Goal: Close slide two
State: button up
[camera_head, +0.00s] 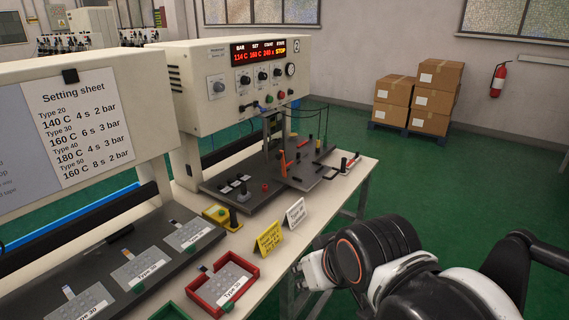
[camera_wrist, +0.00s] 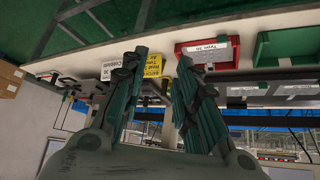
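The second press (camera_head: 235,85), marked 2, stands at the centre of the head view. Its lit display (camera_head: 258,51) reads 114 C, 160 C, 240 s and STOP. A grey plate, seemingly slide two (camera_head: 312,178), sticks out from under the press to the right, with red and black parts on it. A black upright knob (camera_head: 343,164) stands near its outer end. My gripper (camera_wrist: 163,57) is open and empty in the wrist view, its two dark fingers spread apart.
A yellow sign (camera_head: 269,238) and a white sign (camera_head: 296,212) stand on the bench edge. Another press with a setting sheet (camera_head: 78,115) is at left. Boxes (camera_head: 436,98) stand behind; the green floor at right is open.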

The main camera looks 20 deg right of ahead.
aim_at(303, 174)
jog(key=i+l, duration=0.15)
jog(key=i, duration=0.35)
jog(key=i+l+u, duration=0.1)
jog(key=i, duration=0.4)
